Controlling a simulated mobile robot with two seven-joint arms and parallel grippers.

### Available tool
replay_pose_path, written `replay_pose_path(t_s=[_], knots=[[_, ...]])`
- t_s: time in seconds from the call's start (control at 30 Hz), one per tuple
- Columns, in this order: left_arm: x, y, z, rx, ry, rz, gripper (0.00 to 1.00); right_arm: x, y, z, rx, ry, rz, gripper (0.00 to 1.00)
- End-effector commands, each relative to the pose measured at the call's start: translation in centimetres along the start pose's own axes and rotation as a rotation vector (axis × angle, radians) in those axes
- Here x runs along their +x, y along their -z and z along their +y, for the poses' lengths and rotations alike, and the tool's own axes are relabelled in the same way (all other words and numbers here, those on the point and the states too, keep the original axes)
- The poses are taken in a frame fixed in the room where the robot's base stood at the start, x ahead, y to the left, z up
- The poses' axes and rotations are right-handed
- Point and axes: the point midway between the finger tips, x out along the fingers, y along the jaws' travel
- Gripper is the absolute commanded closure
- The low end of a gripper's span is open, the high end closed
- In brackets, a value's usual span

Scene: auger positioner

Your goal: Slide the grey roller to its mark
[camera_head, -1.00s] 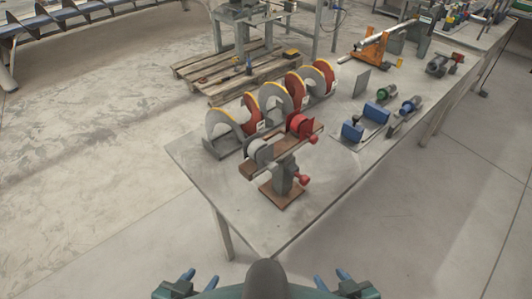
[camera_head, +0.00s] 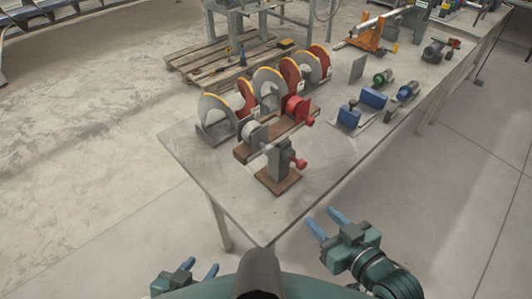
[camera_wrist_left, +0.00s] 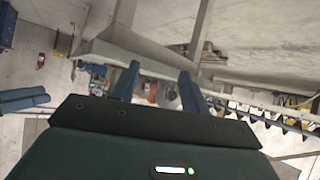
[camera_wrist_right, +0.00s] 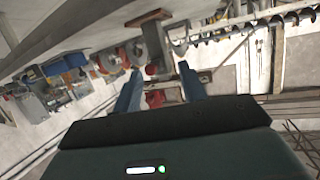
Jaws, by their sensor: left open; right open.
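The grey roller (camera_head: 254,133) sits at the near left end of a brown crossbar (camera_head: 242,153) on the positioner. A red roller (camera_head: 297,108) sits toward the bar's other end. The bar rests on a grey post (camera_head: 279,158) with red knobs and a brown base (camera_head: 278,181). I cannot make out a mark. My left gripper (camera_head: 200,267) is open and empty, low in front of the table and well apart from the roller. My right gripper (camera_head: 324,219) is open and empty, off the table's near right edge, to the right of and below the positioner.
The table (camera_head: 210,180) has a clear near corner. Behind the positioner stand several grey and red curved guards (camera_head: 216,115). To the right lie blue blocks (camera_head: 350,115), a green cylinder (camera_head: 382,77) and an orange stand (camera_head: 369,38). A wooden pallet (camera_head: 200,68) lies on the floor behind.

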Motion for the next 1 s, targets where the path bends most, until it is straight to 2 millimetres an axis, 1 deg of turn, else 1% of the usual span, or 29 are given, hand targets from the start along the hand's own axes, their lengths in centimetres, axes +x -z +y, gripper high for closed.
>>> replay_pose_path(t_s=[0.03,0.1,0.2,0.3,0.43,0.53,0.8,1.0], knots=[[0.6,-0.7,0.4,0.009,-0.021,0.023,0.55,0.8,1.9,0.0,-0.038,0.061,0.084,0.58],[0.9,-0.8,0.7,0.003,-0.032,0.041,0.55,0.9,5.0,-0.6,-0.063,0.135,0.173,0.58],[1.2,-0.8,1.0,-0.001,-0.042,0.058,0.55,0.4,8.0,-1.6,-0.087,0.218,0.255,0.58],[1.2,-0.6,1.2,-0.005,-0.048,0.07,0.55,-0.1,9.6,-2.2,-0.095,0.263,0.293,0.58],[1.1,-0.3,1.3,-0.006,-0.051,0.072,0.55,0.4,10.5,-2.5,-0.092,0.274,0.304,0.58],[0.9,-0.1,1.3,-0.003,-0.049,0.071,0.55,1.7,11.1,-2.9,-0.09,0.273,0.307,0.58],[0.6,0.2,1.2,0.008,-0.045,0.066,0.55,7.0,12.7,-4.5,-0.09,0.274,0.305,0.58],[0.5,0.2,1.2,0.014,-0.042,0.062,0.55,10.1,13.5,-5.5,-0.092,0.273,0.303,0.58]])
